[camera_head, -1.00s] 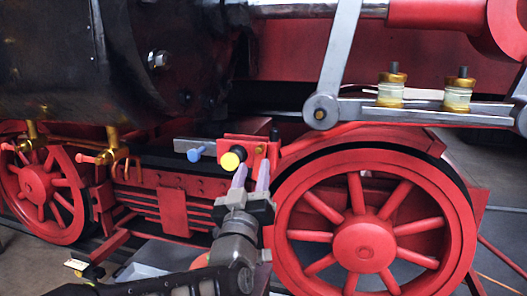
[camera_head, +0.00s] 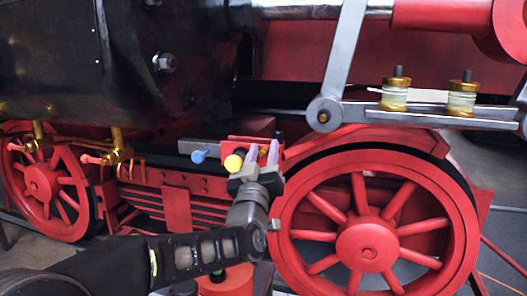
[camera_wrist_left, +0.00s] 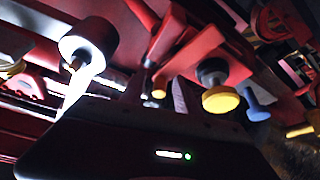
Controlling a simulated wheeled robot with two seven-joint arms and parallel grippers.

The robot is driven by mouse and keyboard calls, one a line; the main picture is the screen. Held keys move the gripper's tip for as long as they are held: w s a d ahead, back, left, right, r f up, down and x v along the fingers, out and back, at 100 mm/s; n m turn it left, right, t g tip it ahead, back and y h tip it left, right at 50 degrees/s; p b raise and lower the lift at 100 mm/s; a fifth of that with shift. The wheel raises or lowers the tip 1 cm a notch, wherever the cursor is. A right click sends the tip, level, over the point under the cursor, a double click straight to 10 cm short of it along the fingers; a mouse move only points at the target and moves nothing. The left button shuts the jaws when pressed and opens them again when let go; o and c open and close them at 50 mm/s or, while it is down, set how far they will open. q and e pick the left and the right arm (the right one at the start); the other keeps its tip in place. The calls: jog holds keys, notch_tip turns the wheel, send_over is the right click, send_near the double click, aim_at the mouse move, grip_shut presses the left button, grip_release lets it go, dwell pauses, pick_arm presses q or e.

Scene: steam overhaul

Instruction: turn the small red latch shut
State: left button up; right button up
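A small red bracket-like piece (camera_head: 236,140) sits above the frame, just left of the big right wheel. A yellow round knob (camera_head: 233,162) sticks out of its left side. The wrist view also shows the yellow knob (camera_wrist_left: 220,99) right of my fingers. A narrow red bar (camera_wrist_left: 166,37) rises ahead of the gap between the fingers; it looks like the latch, but I cannot tell its angle. My left gripper (camera_head: 262,154) is open, its two pale fingers raised in front of the piece's right part, partly hiding it. I cannot tell whether they touch it. My right gripper is not in view.
A blue knob (camera_head: 199,156) on a grey bar stands left of the yellow one. A big red spoked wheel (camera_head: 369,240) is close on the right. Brass taps (camera_head: 117,150) are at left.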

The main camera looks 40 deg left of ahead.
pick_arm(q)
jog(key=shift+c, duration=0.6)
grip_shut()
